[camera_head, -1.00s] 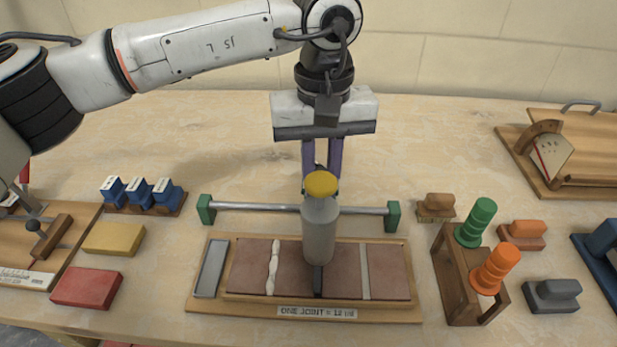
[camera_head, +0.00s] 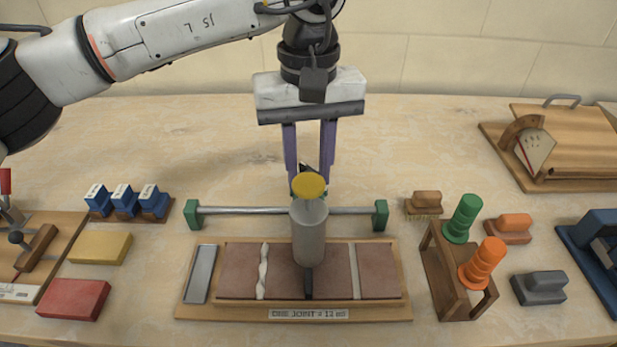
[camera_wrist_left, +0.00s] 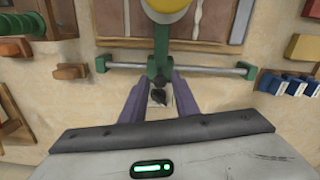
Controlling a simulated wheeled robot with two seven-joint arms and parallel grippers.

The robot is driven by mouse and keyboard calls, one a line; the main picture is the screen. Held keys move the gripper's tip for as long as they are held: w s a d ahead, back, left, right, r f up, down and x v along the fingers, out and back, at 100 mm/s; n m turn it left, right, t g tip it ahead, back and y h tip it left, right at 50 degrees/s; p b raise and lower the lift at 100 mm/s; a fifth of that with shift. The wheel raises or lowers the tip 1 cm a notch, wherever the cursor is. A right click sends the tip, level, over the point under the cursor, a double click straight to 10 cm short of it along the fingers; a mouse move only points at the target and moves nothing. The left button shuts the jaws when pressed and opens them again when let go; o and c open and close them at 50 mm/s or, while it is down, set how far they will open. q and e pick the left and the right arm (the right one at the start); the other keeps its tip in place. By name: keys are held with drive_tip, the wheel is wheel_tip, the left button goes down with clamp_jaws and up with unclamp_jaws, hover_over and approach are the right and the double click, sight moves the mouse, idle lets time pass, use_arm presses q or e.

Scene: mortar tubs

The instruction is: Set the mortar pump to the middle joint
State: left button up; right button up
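The mortar pump (camera_head: 309,235) is a grey cylinder with a yellow cap, standing over the middle joint (camera_head: 308,284) of the brick tray (camera_head: 190,311). A narrow dark strip shows below it there; I cannot tell nozzle from gap. The left joint (camera_head: 263,270) has a wavy white bead, the right joint (camera_head: 355,270) a thin pale strip. My left gripper (camera_head: 309,180) is behind the pump, its purple fingers apart. In the wrist view, the open gripper (camera_wrist_left: 160,85) has the pump's green handle (camera_wrist_left: 159,52) and a dark tip between its fingers, with clearance visible. My right gripper is out of view.
A grey rail (camera_head: 245,210) with green ends runs behind the tray. A wooden stand (camera_head: 452,275) with green and orange handled tools is to the right, with a brush (camera_head: 424,205) nearby. Blue blocks (camera_head: 125,202) and yellow and red blocks (camera_head: 74,299) lie left.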

use_arm(q)
wheel_tip(320, 180, up, 8)
drive_tip(key=shift+f, duration=0.15)
idle(0.3)
